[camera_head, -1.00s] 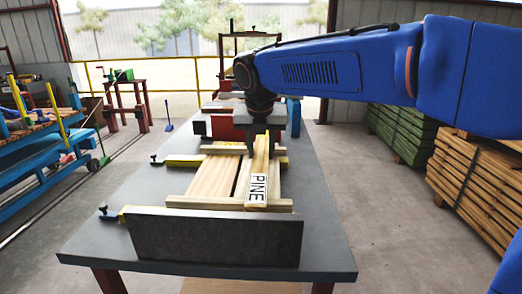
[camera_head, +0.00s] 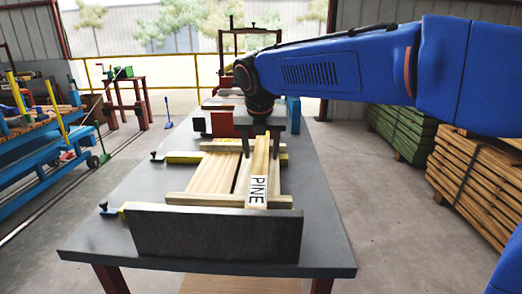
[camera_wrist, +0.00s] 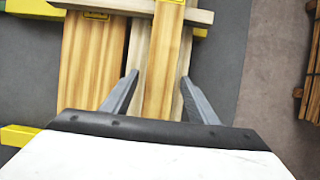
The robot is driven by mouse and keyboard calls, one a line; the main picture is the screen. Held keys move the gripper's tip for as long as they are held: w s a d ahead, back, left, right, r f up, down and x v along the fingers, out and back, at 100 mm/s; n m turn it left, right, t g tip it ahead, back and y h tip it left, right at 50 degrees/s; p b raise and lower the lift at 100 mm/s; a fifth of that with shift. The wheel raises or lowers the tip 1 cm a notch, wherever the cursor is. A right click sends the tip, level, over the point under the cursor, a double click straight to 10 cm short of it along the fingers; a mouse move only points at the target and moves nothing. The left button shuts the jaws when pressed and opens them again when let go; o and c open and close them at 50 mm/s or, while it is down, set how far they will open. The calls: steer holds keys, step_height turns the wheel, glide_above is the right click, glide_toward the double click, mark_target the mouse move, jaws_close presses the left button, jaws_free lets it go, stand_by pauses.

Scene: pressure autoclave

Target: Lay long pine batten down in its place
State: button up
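The long pine batten (camera_head: 260,165), with a PINE label on its near end, lies lengthwise across the near crosspiece (camera_head: 195,200) and the far crosspiece (camera_head: 221,146). It also shows in the wrist view (camera_wrist: 160,65), crossing over the far crosspiece (camera_wrist: 120,8). Wider boards (camera_head: 215,175) lie lengthwise beneath the crosspieces. My gripper (camera_head: 259,153) is low over the batten's far part. In the wrist view my gripper (camera_wrist: 160,92) has its fingers apart, one on each side of the batten, with a visible gap to each side.
A dark upright plate (camera_head: 215,235) stands at the near end of the grey table (camera_head: 335,240). Yellow clamps (camera_head: 185,158) stand along the left. A red block (camera_head: 222,124) is behind my gripper. Timber stacks (camera_head: 470,170) stand on the floor at the right.

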steer(key=shift+r, duration=0.5)
steer(key=v, duration=1.2)
steer(key=s+d+f+m, duration=0.5)
steer(key=d+m, duration=0.4)
steer(key=d, duration=0.1)
steer(key=s+d+f+m, duration=0.5)
steer(key=d+m, duration=0.3)
steer(key=d, duration=0.2)
steer(key=s+d+f+m, duration=0.5)
steer(key=s+f+m, duration=0.2)
steer(key=f+m, duration=0.1)
steer(key=s+d+f+m, duration=0.5)
steer(key=s+f+m, duration=0.3)
steer(key=f+m, duration=0.1)
steer(key=shift+s+f+m, duration=0.25)
steer(key=shift+f+m, duration=0.05)
steer(key=shift+m, duration=0.5)
